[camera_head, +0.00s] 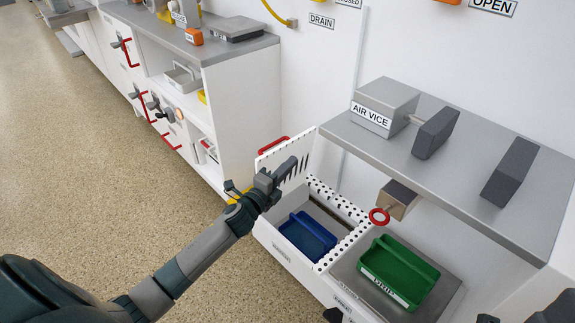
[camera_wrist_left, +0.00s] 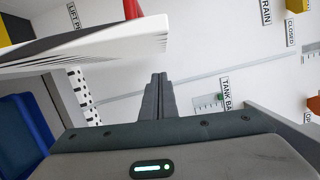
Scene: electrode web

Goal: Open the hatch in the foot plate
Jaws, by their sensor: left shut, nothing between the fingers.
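The hatch (camera_head: 272,160) is a white perforated panel with a red handle (camera_head: 272,144) at its top edge. It stands raised, well up from the foot plate (camera_head: 343,248), and the opening below is uncovered. My left gripper (camera_head: 300,166) is shut and empty, close in front of the raised panel in the head view; I cannot tell whether it touches. In the left wrist view the shut fingers (camera_wrist_left: 158,90) point ahead, with the white panel (camera_wrist_left: 90,52) and red handle (camera_wrist_left: 132,8) to their upper left. My right gripper is not clearly seen.
A blue bin (camera_head: 307,238) sits inside the opening; a green tray (camera_head: 400,270) is to its right. Cabinets with red handles (camera_head: 124,52) line the left. The floor (camera_head: 80,150) is clear.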

